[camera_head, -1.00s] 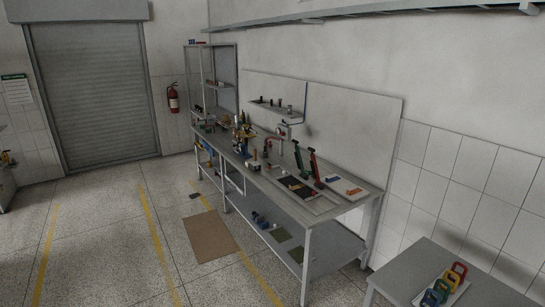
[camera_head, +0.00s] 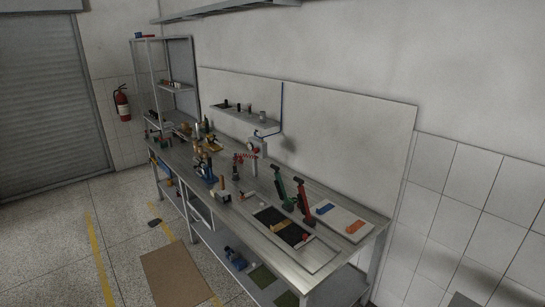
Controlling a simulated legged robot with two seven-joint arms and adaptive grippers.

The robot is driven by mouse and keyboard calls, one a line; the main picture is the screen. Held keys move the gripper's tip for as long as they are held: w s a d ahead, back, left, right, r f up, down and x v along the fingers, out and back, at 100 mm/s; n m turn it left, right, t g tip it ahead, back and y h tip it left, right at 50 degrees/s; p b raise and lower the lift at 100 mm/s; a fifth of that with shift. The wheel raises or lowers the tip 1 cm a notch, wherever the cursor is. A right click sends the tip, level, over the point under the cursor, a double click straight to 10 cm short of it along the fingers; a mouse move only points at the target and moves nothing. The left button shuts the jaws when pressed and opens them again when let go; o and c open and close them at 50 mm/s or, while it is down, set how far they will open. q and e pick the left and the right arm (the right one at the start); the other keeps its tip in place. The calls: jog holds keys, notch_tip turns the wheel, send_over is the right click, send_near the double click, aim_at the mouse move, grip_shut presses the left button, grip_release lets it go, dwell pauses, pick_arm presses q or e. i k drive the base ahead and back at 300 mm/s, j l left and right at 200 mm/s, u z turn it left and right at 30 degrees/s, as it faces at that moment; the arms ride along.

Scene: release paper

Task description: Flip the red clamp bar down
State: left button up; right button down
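The red clamp bar (camera_head: 303,202) stands up, slightly tilted, on the metal workbench (camera_head: 230,219) near its right end. A similar green bar (camera_head: 280,187) stands just to its left, also raised. A dark panel (camera_head: 282,226) with a small tan piece lies on the bench in front of the two bars. Neither of my grippers shows in the head view, and the bench is some distance away.
A white board with a blue and an orange piece (camera_head: 341,219) lies right of the red bar. Several tools and fittings crowd the bench's left part. A brown mat (camera_head: 175,276) lies on the floor before the bench. A grey table corner (camera_head: 464,300) shows at bottom right.

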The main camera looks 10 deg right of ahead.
aim_at(301, 196)
jog(key=i+l, duration=0.1)
jog(key=i, duration=0.5)
jog(key=i+l, duration=0.1)
jog(key=i, duration=0.5)
jog(key=i+l, duration=0.4)
jog(key=l, duration=0.15)
jog(key=i+l+z, duration=0.1)
jog(key=i+l, duration=0.3)
jog(key=l, duration=0.1)
